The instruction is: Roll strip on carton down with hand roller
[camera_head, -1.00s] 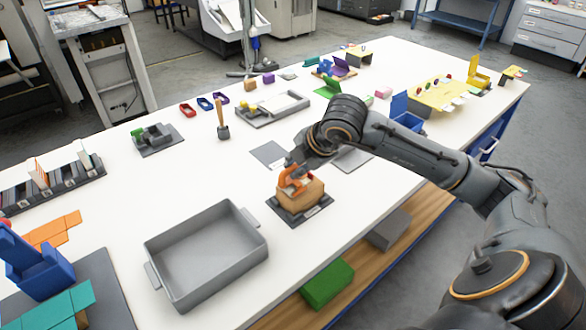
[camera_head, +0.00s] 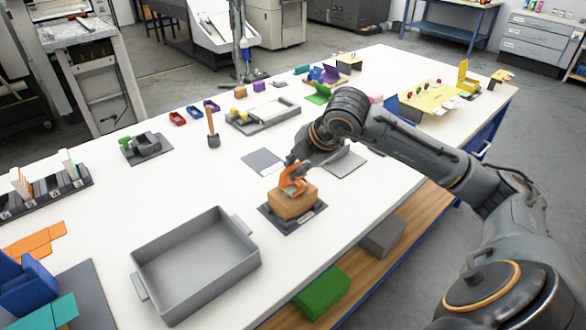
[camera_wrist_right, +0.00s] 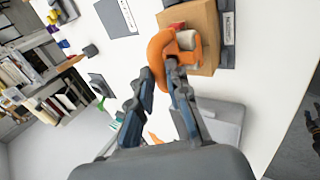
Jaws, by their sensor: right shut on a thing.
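The brown carton (camera_head: 292,204) sits on a dark mat (camera_head: 277,219) near the table's front edge. My right gripper (camera_wrist_right: 162,78) is shut on the orange hand roller (camera_head: 291,180). The orange frame also shows in the right wrist view (camera_wrist_right: 157,50), with its pale roller (camera_wrist_right: 188,40) at the carton (camera_wrist_right: 206,18). Whether the roller touches the carton is unclear. A small red patch shows beside the orange frame in the wrist view; the strip cannot be made out clearly. A dark shape at the right wrist view's right edge looks like my left gripper (camera_wrist_right: 313,128), its jaws unclear.
A large empty grey tray (camera_head: 196,265) stands left of the carton. Flat grey plates (camera_head: 263,161) lie behind it. A wooden-handled tool (camera_head: 211,130) stands farther back.

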